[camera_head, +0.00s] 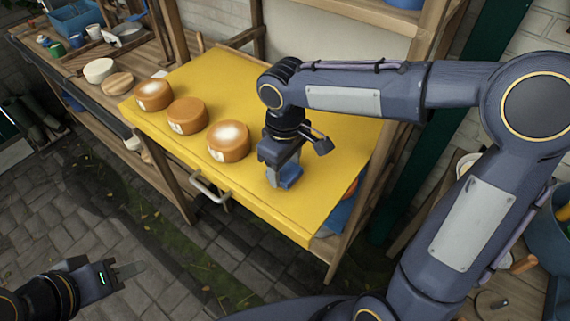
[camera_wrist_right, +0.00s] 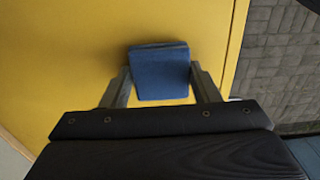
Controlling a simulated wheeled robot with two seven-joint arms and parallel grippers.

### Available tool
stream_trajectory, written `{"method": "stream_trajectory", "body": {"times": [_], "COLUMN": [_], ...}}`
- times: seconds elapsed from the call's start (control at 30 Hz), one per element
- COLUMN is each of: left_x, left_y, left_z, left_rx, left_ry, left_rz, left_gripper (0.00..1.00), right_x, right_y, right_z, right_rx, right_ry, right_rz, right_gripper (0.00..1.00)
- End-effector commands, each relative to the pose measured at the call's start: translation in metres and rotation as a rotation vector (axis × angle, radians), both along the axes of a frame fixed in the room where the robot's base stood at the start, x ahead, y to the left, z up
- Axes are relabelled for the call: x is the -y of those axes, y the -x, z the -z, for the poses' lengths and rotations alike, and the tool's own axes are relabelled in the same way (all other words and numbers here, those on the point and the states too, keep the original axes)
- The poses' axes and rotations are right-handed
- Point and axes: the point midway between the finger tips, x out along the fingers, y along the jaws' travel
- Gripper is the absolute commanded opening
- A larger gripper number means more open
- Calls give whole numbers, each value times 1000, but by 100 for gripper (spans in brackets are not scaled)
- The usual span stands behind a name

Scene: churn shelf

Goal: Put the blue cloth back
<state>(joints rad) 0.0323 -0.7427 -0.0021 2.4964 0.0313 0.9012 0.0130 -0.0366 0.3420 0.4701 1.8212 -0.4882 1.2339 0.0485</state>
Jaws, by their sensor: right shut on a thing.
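The blue cloth (camera_head: 291,176) is a small folded square at the tips of my right gripper (camera_head: 282,178), low over the yellow board. In the right wrist view the cloth (camera_wrist_right: 160,70) sits between the two fingers of the right gripper (camera_wrist_right: 163,82), which are shut on it. I cannot tell whether the cloth touches the board. My left gripper (camera_head: 125,271) is at the lower left, over the paving and away from the shelf. It holds nothing that I can see, and its finger gap is not clear.
The yellow board (camera_head: 330,140) bears three orange-brown cheese wheels (camera_head: 229,141) in a row on its left side. A metal handle (camera_head: 210,189) sticks out at its front edge. Wooden posts flank the board. A bench (camera_head: 60,68) with cups and a blue crate (camera_head: 74,17) stands at upper left.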

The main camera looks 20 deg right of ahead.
Motion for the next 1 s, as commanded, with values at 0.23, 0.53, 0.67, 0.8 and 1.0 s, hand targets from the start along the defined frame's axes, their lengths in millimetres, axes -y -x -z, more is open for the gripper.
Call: {"method": "stream_trajectory", "body": {"times": [0.23, 0.53, 0.67, 0.8, 1.0], "left_x": [0, 0, 0, 0, 0], "left_y": [0, 0, 0, 0, 0], "left_z": [0, 2, 2, 2, 0], "left_rx": [0, 0, 0, 0, 0], "left_ry": [0, 0, 0, 0, 0], "left_rz": [0, 0, 0, 0, 0], "left_gripper": [36, 36, 36, 36, 36], "right_x": [0, 0, 0, 0, 0], "right_y": [0, 0, 0, 0, -1], "right_z": [2, 5, 5, 5, -8], "right_rx": [2, 2, 2, 2, 6], "right_ry": [0, 0, 0, 0, -1], "right_rz": [1, 1, 1, 1, 2], "right_gripper": [37, 72, 77, 77, 77]}}
